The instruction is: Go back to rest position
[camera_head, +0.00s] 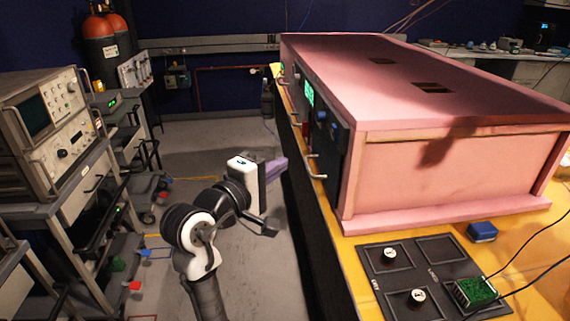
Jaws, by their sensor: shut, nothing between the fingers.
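My arm rises from the bottom of the head view, left of the yellow bench. Its white and black links end at my gripper (275,170), which is beside the bench's left edge, in front of the pink foam enclosure's left side. My gripper is shut and holds nothing. The pink foam enclosure (460,175) stands on the yellow bench (355,232). Its left face carries a dark panel with a green display, knobs and handles. From this angle my gripper appears apart from the enclosure, but the exact gap is hard to tell.
A black tray (375,290) with two white round pieces and a green circuit board (475,292) lies at the bench front. A blue box (482,231) is nearby. Carts with an oscilloscope (45,125) stand at the left. Grey floor (215,150) is open between carts and bench.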

